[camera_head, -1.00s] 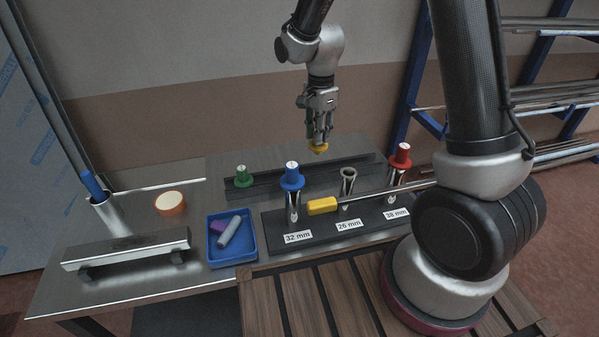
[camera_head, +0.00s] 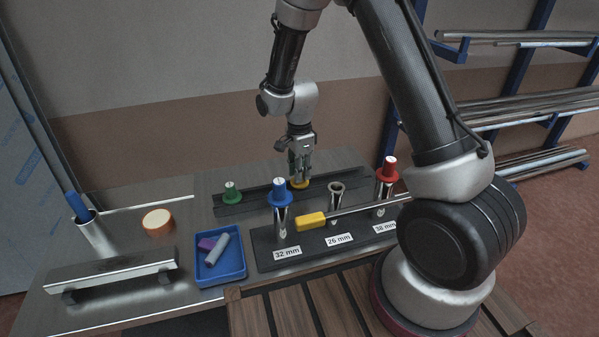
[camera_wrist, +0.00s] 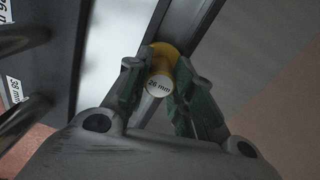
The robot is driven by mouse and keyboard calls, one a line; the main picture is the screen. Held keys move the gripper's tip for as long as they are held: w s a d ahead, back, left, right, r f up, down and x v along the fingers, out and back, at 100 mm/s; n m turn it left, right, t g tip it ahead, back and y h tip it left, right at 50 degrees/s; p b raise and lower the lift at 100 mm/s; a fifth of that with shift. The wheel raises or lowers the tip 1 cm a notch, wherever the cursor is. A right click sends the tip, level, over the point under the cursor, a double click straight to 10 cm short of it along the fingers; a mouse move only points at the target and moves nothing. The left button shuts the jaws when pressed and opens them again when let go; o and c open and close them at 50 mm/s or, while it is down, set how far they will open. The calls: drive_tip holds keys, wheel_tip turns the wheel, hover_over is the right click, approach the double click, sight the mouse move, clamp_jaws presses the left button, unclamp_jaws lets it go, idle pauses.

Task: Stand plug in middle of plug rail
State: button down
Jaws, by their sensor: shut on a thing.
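My gripper (camera_head: 300,172) is shut on a yellow plug (camera_head: 299,184), pointing down at the middle of the dark plug rail (camera_head: 262,193) at the back of the bench. In the wrist view the yellow plug (camera_wrist: 163,57) sits between the fingers, its top label reading 26 mm. The plug's flange appears at rail height; I cannot tell whether it touches the rail. A green plug (camera_head: 232,192) stands at the rail's left end. A blue plug (camera_head: 280,192) stands in the 32 mm tube and a red plug (camera_head: 388,169) in the 38 mm tube. The 26 mm tube (camera_head: 336,190) is open-topped.
A yellow-handled tool (camera_head: 311,222) lies across the dark tube stand (camera_head: 265,243). A blue tray (camera_head: 231,268) holds a purple and a grey piece. An orange-sided round roll (camera_head: 158,222) and a metal bar (camera_head: 110,275) are at the left. Tube racks stand right.

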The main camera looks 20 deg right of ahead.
drive_tip(key=shift+f, duration=0.25)
drive_tip(key=shift+f, duration=0.2)
drive_tip(key=c, duration=1.2)
unclamp_jaws()
drive_tip(key=shift+c, duration=0.2)
